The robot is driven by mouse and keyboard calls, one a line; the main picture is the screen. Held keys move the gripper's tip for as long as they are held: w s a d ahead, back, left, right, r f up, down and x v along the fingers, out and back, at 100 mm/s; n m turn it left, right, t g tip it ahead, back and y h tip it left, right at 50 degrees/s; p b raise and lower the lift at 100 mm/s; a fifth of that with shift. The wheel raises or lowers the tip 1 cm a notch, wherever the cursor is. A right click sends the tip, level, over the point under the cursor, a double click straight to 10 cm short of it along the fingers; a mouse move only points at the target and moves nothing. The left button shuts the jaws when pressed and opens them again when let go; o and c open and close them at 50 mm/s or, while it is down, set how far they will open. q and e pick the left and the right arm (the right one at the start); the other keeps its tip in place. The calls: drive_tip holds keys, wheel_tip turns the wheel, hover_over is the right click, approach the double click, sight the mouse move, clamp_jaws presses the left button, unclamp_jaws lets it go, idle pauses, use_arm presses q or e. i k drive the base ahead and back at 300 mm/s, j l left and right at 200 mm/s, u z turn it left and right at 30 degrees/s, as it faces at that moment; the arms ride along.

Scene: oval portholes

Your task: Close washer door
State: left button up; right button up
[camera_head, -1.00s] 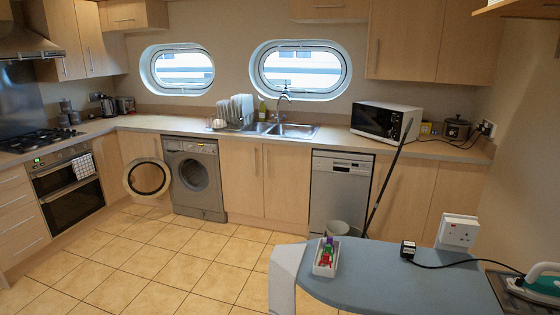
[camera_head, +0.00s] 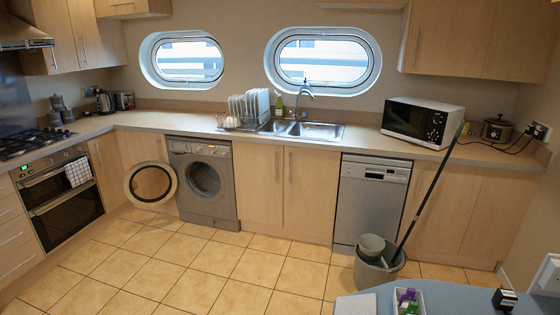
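The grey washer (camera_head: 204,186) stands under the counter, left of the middle of the head view. Its round door (camera_head: 151,183), a cream ring with a dark glass centre, is swung wide open to the left, in front of the cabinet there. The dark drum opening (camera_head: 203,179) is exposed. Neither of my grippers shows in the head view.
An ironing board (camera_head: 458,302) with a small tray of coloured items (camera_head: 408,297) is at the bottom right. A grey mop bucket (camera_head: 378,268) stands before the dishwasher (camera_head: 369,201). The tiled floor (camera_head: 190,270) in front of the washer is clear.

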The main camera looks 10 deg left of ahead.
sight(151, 185)
drive_tip(key=i+j+u, duration=0.75)
drive_tip(key=u, duration=0.15)
drive_tip(key=i+u, duration=0.45)
drive_tip(key=i+j, duration=0.05)
drive_tip(key=i, duration=0.05)
